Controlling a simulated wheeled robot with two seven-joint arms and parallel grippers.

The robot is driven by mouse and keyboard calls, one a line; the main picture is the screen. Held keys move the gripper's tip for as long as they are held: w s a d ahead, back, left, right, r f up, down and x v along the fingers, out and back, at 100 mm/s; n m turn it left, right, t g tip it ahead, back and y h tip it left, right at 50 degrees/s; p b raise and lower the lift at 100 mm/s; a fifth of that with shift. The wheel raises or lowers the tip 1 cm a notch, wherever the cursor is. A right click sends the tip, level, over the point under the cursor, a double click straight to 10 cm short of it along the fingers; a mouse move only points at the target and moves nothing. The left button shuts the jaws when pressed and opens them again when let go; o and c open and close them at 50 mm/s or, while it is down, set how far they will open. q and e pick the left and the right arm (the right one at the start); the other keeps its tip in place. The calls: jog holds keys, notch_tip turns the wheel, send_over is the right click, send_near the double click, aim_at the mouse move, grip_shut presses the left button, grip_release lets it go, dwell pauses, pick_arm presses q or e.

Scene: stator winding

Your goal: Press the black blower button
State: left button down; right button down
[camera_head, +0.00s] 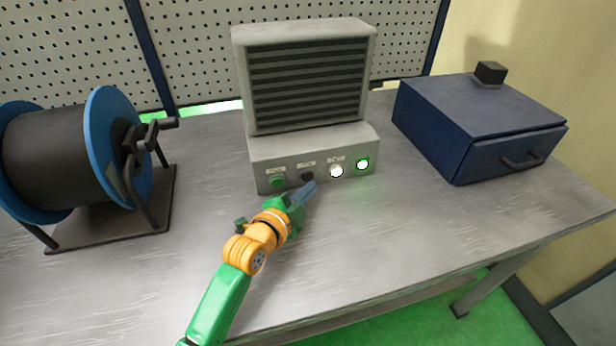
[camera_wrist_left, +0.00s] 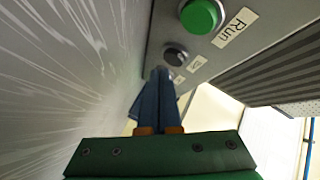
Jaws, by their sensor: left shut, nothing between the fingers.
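The grey blower (camera_head: 310,85) stands at the back of the bench with a louvred front and a sloped control panel. The black button (camera_head: 307,176) is on that panel, between a green button (camera_head: 278,182) on its left and a lit white one (camera_head: 336,171) on its right. My left gripper (camera_head: 310,187) is shut and empty, its blue fingertips just in front of and below the black button. In the left wrist view, the fingertips (camera_wrist_left: 160,72) lie close to the black button (camera_wrist_left: 175,54); I cannot tell whether they touch. My right gripper is not in view.
A lit green lamp (camera_head: 362,164) sits at the panel's right end. A blue-flanged spool (camera_head: 62,155) with a crank stands at the left, and a dark blue drawer box (camera_head: 480,125) at the right. The metal bench (camera_head: 400,235) in front is clear.

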pick_arm(q)
jog(key=shift+w+a, duration=0.15)
jog(key=shift+w, duration=0.25)
jog(key=shift+w+a+b, duration=0.1)
jog(key=shift+w+b, duration=0.25)
dwell(0.7)
dwell(0.3)
jog(key=shift+s+d+r+p, duration=0.1)
jog(key=shift+s+d+p, duration=0.1)
jog(key=shift+s+p, duration=0.45)
jog(key=shift+s, duration=0.1)
